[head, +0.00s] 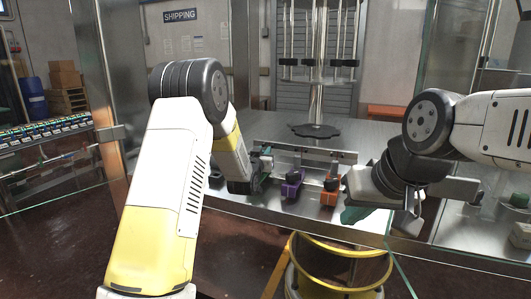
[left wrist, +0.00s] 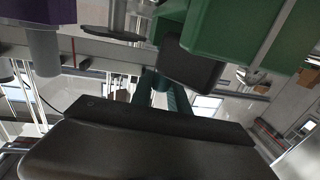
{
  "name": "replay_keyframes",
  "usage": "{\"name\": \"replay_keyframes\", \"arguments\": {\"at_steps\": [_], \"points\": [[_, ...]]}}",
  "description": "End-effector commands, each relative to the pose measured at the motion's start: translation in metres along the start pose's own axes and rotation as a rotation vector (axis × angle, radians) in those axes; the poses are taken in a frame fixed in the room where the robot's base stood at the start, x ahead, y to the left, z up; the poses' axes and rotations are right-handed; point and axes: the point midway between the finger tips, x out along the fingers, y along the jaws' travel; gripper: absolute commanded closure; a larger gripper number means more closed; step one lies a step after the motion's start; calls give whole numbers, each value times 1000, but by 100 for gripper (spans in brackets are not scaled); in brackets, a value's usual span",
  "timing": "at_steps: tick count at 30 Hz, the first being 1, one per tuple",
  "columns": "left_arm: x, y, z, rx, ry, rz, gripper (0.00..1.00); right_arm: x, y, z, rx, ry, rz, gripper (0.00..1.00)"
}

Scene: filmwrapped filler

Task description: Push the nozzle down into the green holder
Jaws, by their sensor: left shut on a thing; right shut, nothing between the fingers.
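The green holder (left wrist: 235,32) fills the upper right of the left wrist view, close to my left gripper. A dark block (left wrist: 190,68), which looks like the nozzle, sits against it. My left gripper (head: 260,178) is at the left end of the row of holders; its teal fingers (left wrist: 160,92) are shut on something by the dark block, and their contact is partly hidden. How deep the nozzle sits cannot be told. In the head view my left gripper largely hides that end. My right gripper (head: 352,214) is shut and empty, right of the orange holder.
A purple holder (head: 292,187) and an orange holder (head: 330,194) stand along the front of the steel table (head: 260,208). A dark round disc (head: 315,131) is behind them. A yellow-rimmed drum (head: 340,249) stands in front. Glass panels flank the cell.

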Motion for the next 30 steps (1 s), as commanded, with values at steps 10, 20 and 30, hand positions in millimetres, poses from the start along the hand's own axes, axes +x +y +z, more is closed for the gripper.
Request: {"name": "replay_keyframes", "arguments": {"at_steps": [10,20,30], "points": [[0,0,2,0,-4,0,54,0,0,0,0,0,0,100],[-24,0,2,0,-5,-1,54,0,0,0,0,0,0,100],[-73,-1,2,-1,-6,-1,54,0,0,0,0,0,0,100]]}}
